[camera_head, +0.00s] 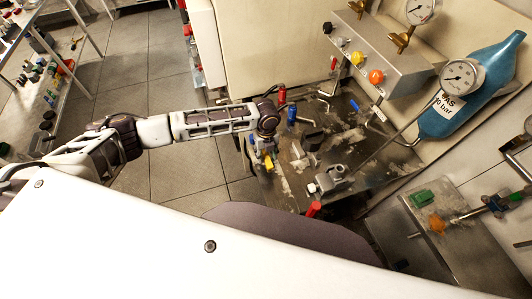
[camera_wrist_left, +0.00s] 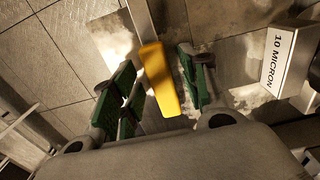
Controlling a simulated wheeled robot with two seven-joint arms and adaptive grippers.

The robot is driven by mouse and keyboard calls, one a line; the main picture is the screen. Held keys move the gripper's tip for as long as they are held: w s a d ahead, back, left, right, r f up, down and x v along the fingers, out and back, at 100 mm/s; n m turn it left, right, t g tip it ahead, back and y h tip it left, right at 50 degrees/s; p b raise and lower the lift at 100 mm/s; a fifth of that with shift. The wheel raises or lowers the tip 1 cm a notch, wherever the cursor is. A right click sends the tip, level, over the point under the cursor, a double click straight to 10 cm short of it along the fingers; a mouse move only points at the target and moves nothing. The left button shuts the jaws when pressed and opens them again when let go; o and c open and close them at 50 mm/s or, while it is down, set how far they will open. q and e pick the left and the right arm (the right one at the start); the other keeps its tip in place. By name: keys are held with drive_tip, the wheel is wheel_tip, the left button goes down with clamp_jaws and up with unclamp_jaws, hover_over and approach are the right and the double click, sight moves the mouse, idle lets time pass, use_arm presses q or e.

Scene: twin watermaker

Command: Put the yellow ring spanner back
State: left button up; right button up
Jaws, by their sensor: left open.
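The yellow ring spanner (camera_wrist_left: 160,80) shows in the left wrist view as a yellow handle with a grey metal shank running to the top edge; its ring end is out of that view. In the head view its yellow part (camera_head: 268,162) shows small at the left side of the metal worktop. My left gripper (camera_wrist_left: 160,92) is open, with its green-padded fingers on either side of the yellow handle. Gaps show between pads and handle. In the head view the left gripper (camera_head: 262,156) is at the worktop's left edge, partly hidden by its wrist. My right gripper is not seen.
The stained metal worktop (camera_head: 345,150) carries a grey clamp-like fitting (camera_head: 328,180), a blue-handled part (camera_head: 291,115) and a red-handled part (camera_head: 313,209). A block marked "10 MICRON" (camera_wrist_left: 280,62) stands right of the gripper. A blue cylinder (camera_head: 470,90) and gauges are behind.

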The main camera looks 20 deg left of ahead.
sight(266, 155)
use_arm(q)
wheel_tip(266, 155, up, 12)
drive_tip(key=shift+r+b, duration=0.15)
drive_tip(key=shift+b, duration=0.15)
idle(0.5)
idle(1.6)
